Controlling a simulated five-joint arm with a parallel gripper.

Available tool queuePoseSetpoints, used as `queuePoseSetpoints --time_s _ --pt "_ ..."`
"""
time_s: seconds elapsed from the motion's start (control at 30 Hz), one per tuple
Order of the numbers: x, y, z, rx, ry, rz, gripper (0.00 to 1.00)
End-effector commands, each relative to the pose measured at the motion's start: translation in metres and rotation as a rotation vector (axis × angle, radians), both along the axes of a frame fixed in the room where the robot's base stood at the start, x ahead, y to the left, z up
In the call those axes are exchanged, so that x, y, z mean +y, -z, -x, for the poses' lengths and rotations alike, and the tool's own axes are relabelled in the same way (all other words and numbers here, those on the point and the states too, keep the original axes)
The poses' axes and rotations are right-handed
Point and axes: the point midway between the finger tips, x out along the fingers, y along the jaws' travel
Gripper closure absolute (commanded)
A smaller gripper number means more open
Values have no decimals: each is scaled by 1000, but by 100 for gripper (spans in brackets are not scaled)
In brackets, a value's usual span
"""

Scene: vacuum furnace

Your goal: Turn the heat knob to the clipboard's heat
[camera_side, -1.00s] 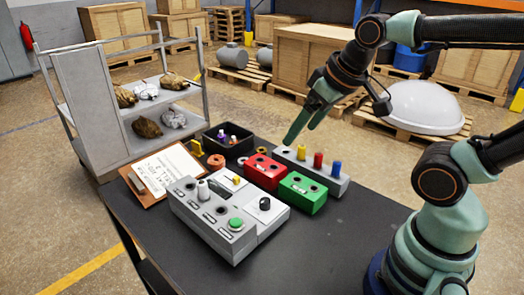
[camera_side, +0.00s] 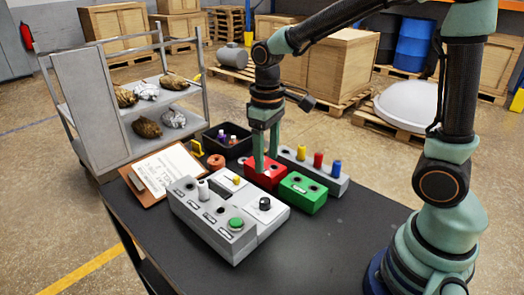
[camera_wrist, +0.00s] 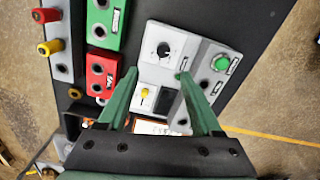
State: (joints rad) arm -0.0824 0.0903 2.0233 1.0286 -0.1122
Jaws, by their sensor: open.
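A black round knob (camera_side: 265,203) sits on a pale square plate of the grey control box (camera_side: 215,231). In the wrist view the knob (camera_wrist: 163,49) has a white pointer mark and a scale around it. The clipboard (camera_side: 165,172) lies at the left of the table with handwriting too small to read. My gripper (camera_side: 266,163) points down above the red block, behind and apart from the knob. In the wrist view my gripper (camera_wrist: 157,75) is open and empty, with the knob beyond the fingertips.
The control box also has a green button (camera_side: 236,223) and a yellow-tipped switch (camera_side: 237,180). A red block (camera_side: 265,174) and a green block (camera_side: 303,193) stand close behind it. A grey strip with coloured plugs (camera_side: 343,183) and a black bin (camera_side: 233,151) are farther back.

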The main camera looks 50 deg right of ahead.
Motion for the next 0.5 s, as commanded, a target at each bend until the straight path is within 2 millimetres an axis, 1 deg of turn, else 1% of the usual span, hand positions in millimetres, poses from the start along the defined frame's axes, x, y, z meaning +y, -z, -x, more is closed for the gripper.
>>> queuePoseSetpoints --time_s 0.13,0.23,0.5 --pt "1 10 0 9 -3 1 34" --pt "1 23 0 9 -3 1 34" --pt "3 76 2 12 -2 1 34"
